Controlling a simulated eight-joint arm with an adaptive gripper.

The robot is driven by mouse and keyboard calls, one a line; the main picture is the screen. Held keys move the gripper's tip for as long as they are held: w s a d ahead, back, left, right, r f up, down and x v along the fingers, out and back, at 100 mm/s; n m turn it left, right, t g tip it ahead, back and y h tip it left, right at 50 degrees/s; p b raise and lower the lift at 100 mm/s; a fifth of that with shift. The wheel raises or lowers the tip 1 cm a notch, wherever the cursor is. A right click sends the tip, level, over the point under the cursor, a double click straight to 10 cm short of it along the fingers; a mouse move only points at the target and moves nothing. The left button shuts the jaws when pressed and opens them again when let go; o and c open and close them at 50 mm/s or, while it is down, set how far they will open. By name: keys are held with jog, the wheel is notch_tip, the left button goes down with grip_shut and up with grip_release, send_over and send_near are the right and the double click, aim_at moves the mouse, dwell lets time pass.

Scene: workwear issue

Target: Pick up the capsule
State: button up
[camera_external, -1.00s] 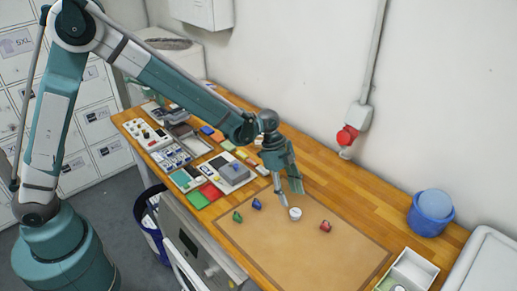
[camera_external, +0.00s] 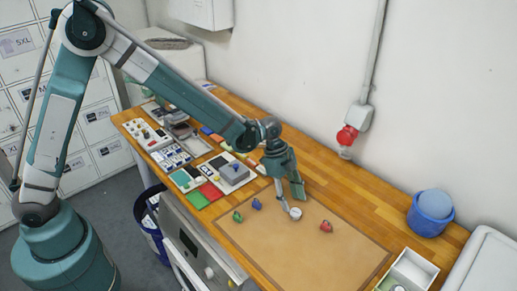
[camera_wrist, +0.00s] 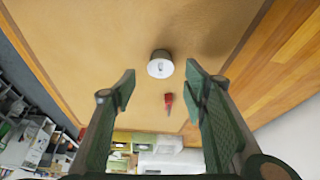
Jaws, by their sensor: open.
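A small white round piece (camera_external: 295,214), which I take for the capsule, stands on the tan mat (camera_external: 310,252). In the wrist view the capsule (camera_wrist: 160,66) shows a pale round face with a small dark mark, above and between my fingertips. My gripper (camera_external: 291,206) is open and empty, low over the mat with its tips close to the capsule. In the wrist view the gripper (camera_wrist: 160,80) has one finger on each side. I cannot tell whether a finger touches the capsule. A red piece (camera_external: 326,227) lies to the right and also shows in the wrist view (camera_wrist: 168,102).
A green piece (camera_external: 237,216) and a blue piece (camera_external: 257,204) lie on the mat to the left. Trays and coloured cards fill the bench further left. A white compartment box (camera_external: 412,270) and a blue tub (camera_external: 430,215) stand right. The mat's front is clear.

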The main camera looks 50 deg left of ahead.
aim_at(296, 212)
jog(key=shift+x, duration=2.5)
jog(key=shift+a, duration=0.1)
jog(key=c, duration=0.9)
